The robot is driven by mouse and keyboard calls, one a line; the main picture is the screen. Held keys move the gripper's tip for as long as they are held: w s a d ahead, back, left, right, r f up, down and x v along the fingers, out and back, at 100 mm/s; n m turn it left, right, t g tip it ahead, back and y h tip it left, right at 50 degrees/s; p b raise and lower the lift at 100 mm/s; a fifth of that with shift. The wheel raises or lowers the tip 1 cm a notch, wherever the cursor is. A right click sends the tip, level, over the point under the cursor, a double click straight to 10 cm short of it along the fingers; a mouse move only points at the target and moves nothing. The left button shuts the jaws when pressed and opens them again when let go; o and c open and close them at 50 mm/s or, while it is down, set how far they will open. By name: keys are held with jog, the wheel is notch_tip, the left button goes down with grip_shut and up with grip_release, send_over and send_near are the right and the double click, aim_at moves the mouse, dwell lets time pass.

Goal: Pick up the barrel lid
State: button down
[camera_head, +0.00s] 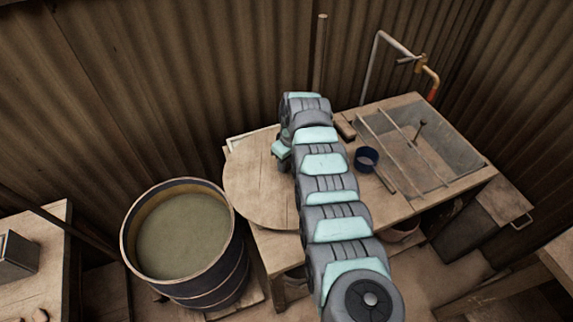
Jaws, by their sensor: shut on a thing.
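The barrel lid (255,190) is a round, flat wooden disc at the left end of the wooden table, overhanging its left and front edges. I cannot tell whether it rests on the table or is slightly raised. My gripper (282,152) is at the lid's far right part, shut on the lid; my arm hides the fingers and the lid's right side. The barrel (205,277) stands open to the left of the table, full of murky greenish liquid, with the lid partly near its right rim.
A pipe with a tap (408,62) rises behind. Another bench (35,270) stands at left. Corrugated walls enclose the back.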

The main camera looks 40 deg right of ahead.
notch_tip(320, 180, up, 20)
jog(key=p, duration=0.1)
jog(key=shift+p, duration=0.4)
notch_tip(320, 180, up, 3)
jog(key=shift+w+f+p, duration=0.1)
jog(key=shift+p, duration=0.45)
jog(key=w+a+p, duration=0.3)
jog(key=a+p, duration=0.1)
jog(key=a, duration=0.5)
jog(key=w+a+p, duration=0.4)
jog(key=a+p, duration=0.1)
jog(key=a, duration=0.4)
jog(key=shift+w+a, duration=0.3)
jog(key=shift+a, duration=0.05)
dwell(0.5)
